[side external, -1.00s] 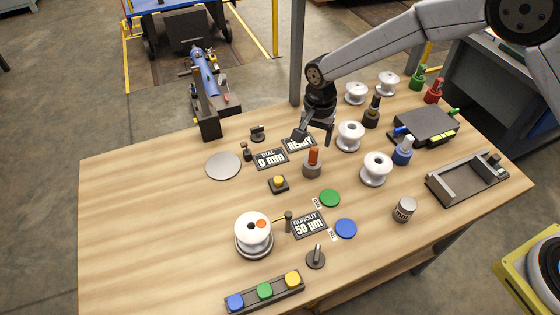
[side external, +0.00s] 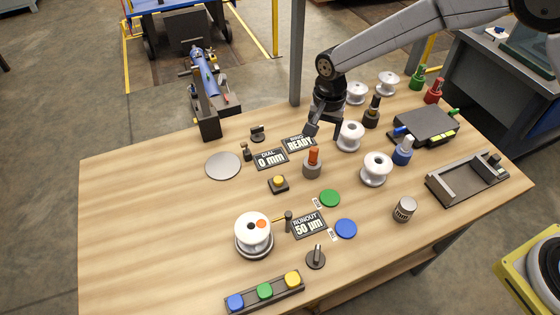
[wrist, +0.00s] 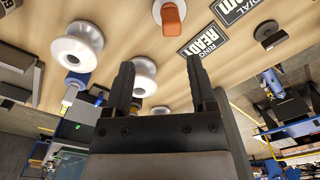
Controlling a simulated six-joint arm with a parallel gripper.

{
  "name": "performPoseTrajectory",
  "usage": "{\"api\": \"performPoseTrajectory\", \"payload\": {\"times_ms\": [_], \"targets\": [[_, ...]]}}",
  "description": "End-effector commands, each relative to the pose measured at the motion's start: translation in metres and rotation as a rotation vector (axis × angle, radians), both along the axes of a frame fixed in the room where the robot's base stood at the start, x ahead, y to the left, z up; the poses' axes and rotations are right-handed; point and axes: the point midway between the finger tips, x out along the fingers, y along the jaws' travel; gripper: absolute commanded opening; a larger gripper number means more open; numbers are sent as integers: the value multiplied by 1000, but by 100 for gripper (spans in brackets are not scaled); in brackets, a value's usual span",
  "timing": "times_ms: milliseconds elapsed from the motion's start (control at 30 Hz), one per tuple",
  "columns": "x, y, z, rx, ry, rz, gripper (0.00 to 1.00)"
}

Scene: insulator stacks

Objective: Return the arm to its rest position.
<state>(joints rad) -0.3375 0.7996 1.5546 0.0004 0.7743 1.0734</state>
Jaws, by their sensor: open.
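My gripper (side external: 324,130) hangs above the back middle of the wooden table, beside a white insulator (side external: 350,136) and behind the orange-topped holder (side external: 313,163). In the wrist view my gripper (wrist: 157,85) has its two dark fingers apart with nothing held between them. A white insulator (wrist: 145,85) shows behind the fingers, apart from them as far as I can tell. The "RING READY" plate (side external: 299,143) lies just left of my gripper, and it also shows in the wrist view (wrist: 205,42).
White insulators (side external: 376,169) and coloured-top holders (side external: 402,151) crowd the right half. A white insulator (side external: 253,232) with an orange spot stands on a round base at front. A dark box (side external: 426,126) and a grey cradle (side external: 467,180) sit at right. The table's left side is clear.

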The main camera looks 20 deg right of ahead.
Motion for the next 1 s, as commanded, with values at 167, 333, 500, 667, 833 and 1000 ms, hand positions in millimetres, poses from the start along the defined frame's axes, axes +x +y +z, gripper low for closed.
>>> {"api": "performPoseTrajectory", "payload": {"times_ms": [167, 333, 500, 667, 833, 1000], "targets": [[-15, -29, 20, 5, -29, 89, 72], [-40, -63, 39, 5, -66, 206, 72], [-71, -94, 54, -5, -103, 326, 72], [-104, -120, 65, -21, -138, 438, 72], [-143, -144, 71, -46, -171, 557, 72], [-178, -161, 73, -73, -197, 658, 72]]}}
